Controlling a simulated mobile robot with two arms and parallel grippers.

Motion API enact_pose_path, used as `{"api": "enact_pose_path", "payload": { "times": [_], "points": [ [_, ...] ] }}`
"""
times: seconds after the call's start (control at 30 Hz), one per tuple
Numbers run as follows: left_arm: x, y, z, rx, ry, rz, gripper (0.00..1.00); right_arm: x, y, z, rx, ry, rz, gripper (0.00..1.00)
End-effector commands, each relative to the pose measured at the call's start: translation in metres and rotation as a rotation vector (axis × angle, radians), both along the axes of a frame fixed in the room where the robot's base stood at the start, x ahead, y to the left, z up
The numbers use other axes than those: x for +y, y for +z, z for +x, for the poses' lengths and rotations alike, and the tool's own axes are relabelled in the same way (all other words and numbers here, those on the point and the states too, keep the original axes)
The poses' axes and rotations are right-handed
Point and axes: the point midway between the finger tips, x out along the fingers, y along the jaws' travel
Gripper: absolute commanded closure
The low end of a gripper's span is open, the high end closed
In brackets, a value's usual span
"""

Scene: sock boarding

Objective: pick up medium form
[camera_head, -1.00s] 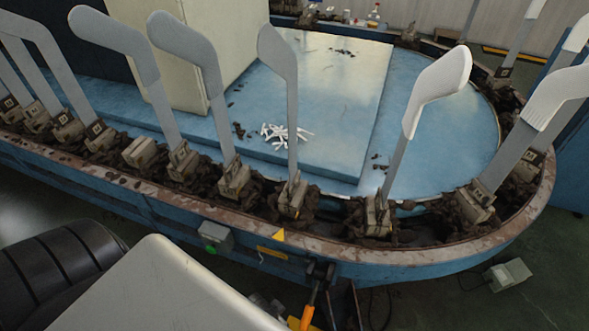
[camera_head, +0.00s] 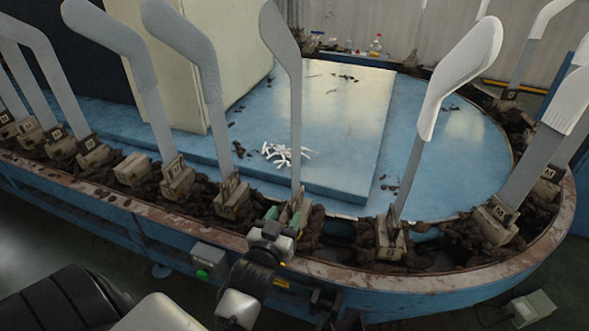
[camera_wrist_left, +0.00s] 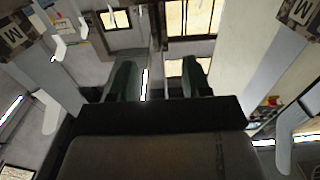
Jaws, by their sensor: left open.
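Several flat grey foot-shaped forms stand upright in blocks along the oval blue machine. A bare form (camera_head: 295,110) rises at the middle of the near side. My left gripper (camera_head: 285,214) is open and empty, with green fingertips at the base of this form; its block is partly hidden by them. In the left wrist view the open fingers (camera_wrist_left: 158,82) show a gap with no form clearly between them. Blocks marked M show there at upper left (camera_wrist_left: 15,37) and upper right (camera_wrist_left: 300,12). In the head view a right-hand block (camera_head: 505,213) also reads M. My right gripper is out of view.
A form wearing a white sock (camera_head: 462,62) stands right of the gripper, and bare forms (camera_head: 190,45) stand close on its left. White pieces (camera_head: 285,154) lie on the blue platform (camera_head: 345,110). A raised rusty rim (camera_head: 400,279) borders the machine's near side.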

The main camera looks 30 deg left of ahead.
Motion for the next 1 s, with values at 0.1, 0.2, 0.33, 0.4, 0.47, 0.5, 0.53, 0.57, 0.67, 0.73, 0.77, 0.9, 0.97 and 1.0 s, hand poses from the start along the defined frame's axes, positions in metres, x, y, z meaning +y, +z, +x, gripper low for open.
{"api": "enact_pose_path", "payload": {
  "times": [0.1,0.2,0.33,0.4,0.47,0.5,0.53,0.57,0.67,0.73,0.77,0.9,0.97,1.0],
  "points": [
    [0.003,-0.001,0.014,0.002,0.0,0.0,0.52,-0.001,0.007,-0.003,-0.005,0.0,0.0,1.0],
    [0.005,-0.002,0.02,0.003,0.0,-0.001,0.52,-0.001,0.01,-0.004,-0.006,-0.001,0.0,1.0],
    [0.009,-0.007,0.034,0.002,0.0,0.001,0.52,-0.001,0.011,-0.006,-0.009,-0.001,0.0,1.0],
    [0.013,-0.011,0.045,0.002,0.0,0.001,0.52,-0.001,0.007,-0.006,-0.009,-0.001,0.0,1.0],
    [0.015,-0.011,0.054,0.002,0.0,0.001,0.52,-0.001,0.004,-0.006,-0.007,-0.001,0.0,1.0],
    [0.016,-0.01,0.059,0.002,0.0,0.001,0.52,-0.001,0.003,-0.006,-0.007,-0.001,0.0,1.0],
    [0.017,-0.01,0.062,0.003,0.001,0.0,0.52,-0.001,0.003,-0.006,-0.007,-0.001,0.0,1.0],
    [0.018,-0.01,0.064,0.003,0.001,0.0,0.52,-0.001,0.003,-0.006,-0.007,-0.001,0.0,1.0],
    [0.019,-0.01,0.068,0.004,0.001,-0.001,0.52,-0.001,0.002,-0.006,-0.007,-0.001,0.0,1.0],
    [0.019,-0.009,0.069,0.004,0.001,-0.001,0.52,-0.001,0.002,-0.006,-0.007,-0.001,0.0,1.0],
    [0.019,-0.009,0.069,0.005,0.001,-0.001,0.52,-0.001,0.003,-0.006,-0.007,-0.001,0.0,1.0],
    [0.019,-0.009,0.068,0.005,0.001,-0.001,0.58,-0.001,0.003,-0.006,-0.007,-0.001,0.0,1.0],
    [0.019,-0.009,0.068,0.005,0.001,-0.001,0.67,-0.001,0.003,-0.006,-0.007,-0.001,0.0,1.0],
    [0.018,-0.009,0.068,0.005,0.001,-0.001,0.74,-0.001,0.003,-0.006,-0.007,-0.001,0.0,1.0]
  ]
}}
